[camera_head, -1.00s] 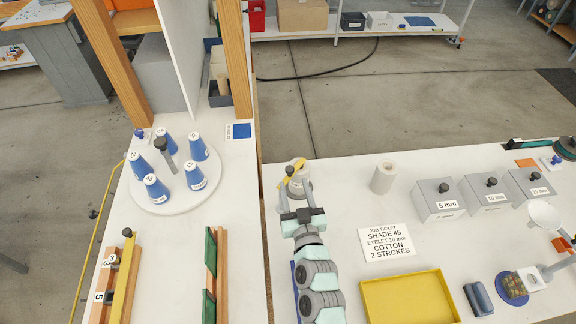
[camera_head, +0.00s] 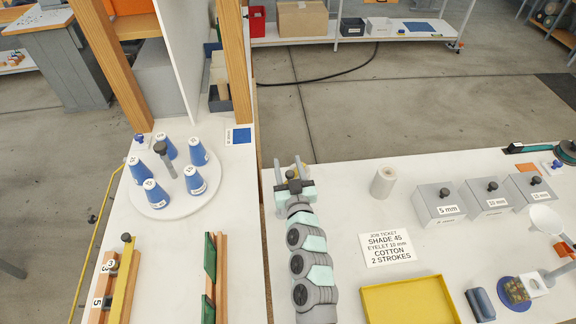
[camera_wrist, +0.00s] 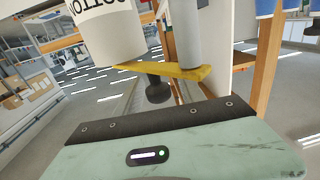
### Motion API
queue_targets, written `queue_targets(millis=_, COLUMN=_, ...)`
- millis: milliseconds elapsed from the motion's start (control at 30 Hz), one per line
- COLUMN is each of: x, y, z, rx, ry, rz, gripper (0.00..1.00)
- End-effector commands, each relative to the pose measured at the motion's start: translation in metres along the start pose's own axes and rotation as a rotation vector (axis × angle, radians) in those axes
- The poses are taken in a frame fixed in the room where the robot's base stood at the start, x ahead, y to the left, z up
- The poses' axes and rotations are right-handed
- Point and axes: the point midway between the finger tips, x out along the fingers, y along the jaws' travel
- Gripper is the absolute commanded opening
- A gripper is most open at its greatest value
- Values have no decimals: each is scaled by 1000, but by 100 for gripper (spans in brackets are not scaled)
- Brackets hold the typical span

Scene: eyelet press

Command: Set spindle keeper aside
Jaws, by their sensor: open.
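In the wrist view, a flat yellow bar with a black knob (camera_wrist: 158,90), which looks like the spindle keeper (camera_wrist: 180,72), shows just beyond the mint gripper body. A white cylinder with black lettering (camera_wrist: 105,32) and a grey cylinder (camera_wrist: 184,35) are beside it. In the head view my gripper (camera_head: 288,166) is over the left far corner of the right-hand table (camera_head: 340,220). Its two grey fingers are apart, and I see nothing held between them. The gripper and arm mostly hide the keeper and cylinder there; contact cannot be told.
A turntable (camera_head: 142,202) with several blue cones stands on the left table. A white roll (camera_head: 383,181), a job ticket (camera_head: 387,247), grey lidded boxes (camera_head: 438,203) and a yellow tray (camera_head: 410,312) lie right of my arm. Bare tabletop lies between arm and ticket.

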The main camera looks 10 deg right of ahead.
Motion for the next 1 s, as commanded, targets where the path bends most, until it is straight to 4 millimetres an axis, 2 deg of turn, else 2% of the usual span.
queue_targets(millis=67, x=0, y=0, z=0, rx=0, ry=0, rz=0, gripper=46)
queue_targets(millis=600, x=0, y=0, z=0, rx=0, ry=-1, rz=0, gripper=1)
queue_targets(millis=1000, x=0, y=0, z=1, rx=0, ry=-1, rz=0, gripper=0)
